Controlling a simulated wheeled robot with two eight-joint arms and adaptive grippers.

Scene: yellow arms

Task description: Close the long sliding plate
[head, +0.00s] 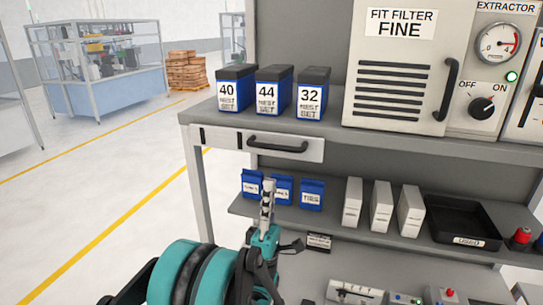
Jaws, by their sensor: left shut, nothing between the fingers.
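My left gripper (268,190) is in front of the lower shelf, its pale fingers together and pointing up, with nothing seen between them. It overlaps the small blue bins in the picture, and I cannot tell whether it touches anything. A long, light grey plate-like front with a black bar handle (278,144) lies under the upper worktop, above my gripper. Another long light device (355,292) at the bottom edge is partly cut off. I cannot tell for certain which is the sliding plate. My right gripper is not in view.
Blue boxes marked 40, 44 and 32 (310,95) stand on the upper worktop (200,112). A FIT FILTER cabinet (405,80) is at right. White boxes (381,207) and a black tray (450,222) stand on the lower shelf. Open floor lies left.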

